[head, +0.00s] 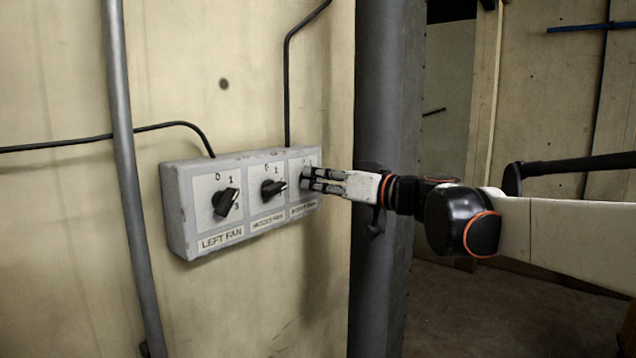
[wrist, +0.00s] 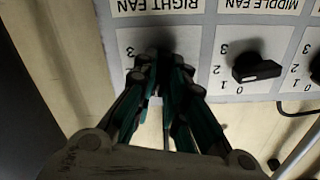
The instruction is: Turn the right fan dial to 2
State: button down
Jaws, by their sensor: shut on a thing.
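The grey fan control box (head: 180,225) is fixed to the wall and carries three dials. The right fan panel (head: 297,208) is at the box's right end. My gripper (head: 309,180) reaches in from the right with its fingers at that panel. In the wrist view the box appears upside down, and my gripper (wrist: 160,72) is shut on the right fan dial (wrist: 158,46), below the "RIGHT FAN" label (wrist: 157,6). The fingers cover most of the dial. Its pointer direction and exact setting cannot be told. A 3 shows beside it.
The middle fan dial (head: 273,189) and left fan dial (head: 225,202) sit on the same box, left of my gripper. The middle dial (wrist: 256,68) is close beside the fingers. A thick dark pillar (head: 385,90) stands right of the box. Black cables (head: 287,90) run along the wall.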

jog(key=m+b, duration=0.1)
jog(key=m, duration=0.5)
jog(key=shift+m, duration=0.3)
jog(key=m, duration=0.6)
jog(key=shift+b, duration=0.35)
jog(key=c, duration=1.6)
grip_release()
jog(key=shift+c, duration=0.2)
jog(key=shift+w+a, duration=0.15)
jog(key=v, duration=0.7)
